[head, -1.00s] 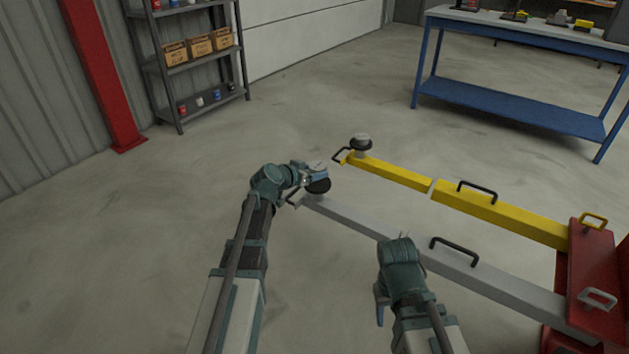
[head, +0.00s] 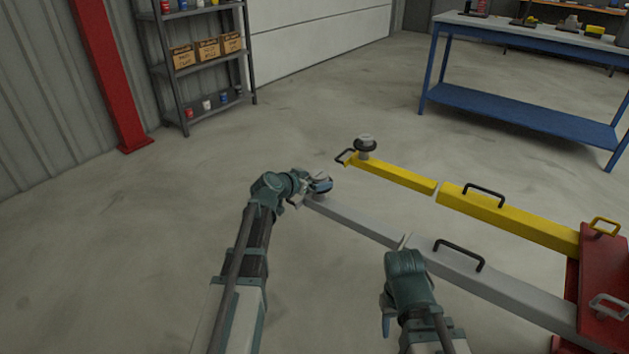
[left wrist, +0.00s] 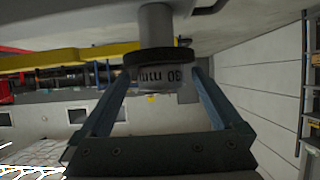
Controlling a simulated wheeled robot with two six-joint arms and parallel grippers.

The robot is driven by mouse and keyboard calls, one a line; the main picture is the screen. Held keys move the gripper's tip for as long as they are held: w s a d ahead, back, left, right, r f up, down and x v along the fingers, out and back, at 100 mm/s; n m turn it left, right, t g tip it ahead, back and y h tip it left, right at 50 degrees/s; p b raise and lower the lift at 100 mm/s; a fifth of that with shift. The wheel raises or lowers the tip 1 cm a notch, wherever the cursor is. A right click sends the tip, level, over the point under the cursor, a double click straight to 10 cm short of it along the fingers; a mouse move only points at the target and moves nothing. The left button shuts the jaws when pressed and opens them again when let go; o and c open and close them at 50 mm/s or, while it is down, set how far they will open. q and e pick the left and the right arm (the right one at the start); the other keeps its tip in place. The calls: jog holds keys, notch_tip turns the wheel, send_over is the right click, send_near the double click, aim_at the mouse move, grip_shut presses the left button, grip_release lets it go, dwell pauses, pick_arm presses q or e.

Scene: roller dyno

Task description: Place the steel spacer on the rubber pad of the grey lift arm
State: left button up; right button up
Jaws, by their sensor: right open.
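The steel spacer (left wrist: 160,80), a short grey cylinder marked 30 mm, rests against the black rubber pad (left wrist: 157,55) in the left wrist view, which is upside down. The pad sits on a grey post at the outer end of the grey lift arm (head: 375,224). My left gripper (head: 323,185) is at this end; in the wrist view its two blue fingers (left wrist: 163,78) stand on either side of the spacer with apparent gaps. In the head view the gripper hides the spacer and most of the pad. My right gripper (head: 386,325) is open and empty, beside the grey arm.
The yellow lift arm (head: 400,176) runs behind the grey arm and bears its own black pad (head: 365,143). Black handles (head: 459,254) stand on the arms. The red carriage (head: 605,265) is at right. A blue workbench (head: 525,110) and shelf (head: 205,60) stand farther back.

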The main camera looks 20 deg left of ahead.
pick_arm(q)
jog(key=shift+s+r+p, duration=0.15)
jog(key=shift+r+p, duration=0.15)
jog(key=p+v, duration=0.5)
jog(key=v, duration=0.6)
jog(key=shift+s, duration=0.3)
jog(key=shift+a, duration=0.15)
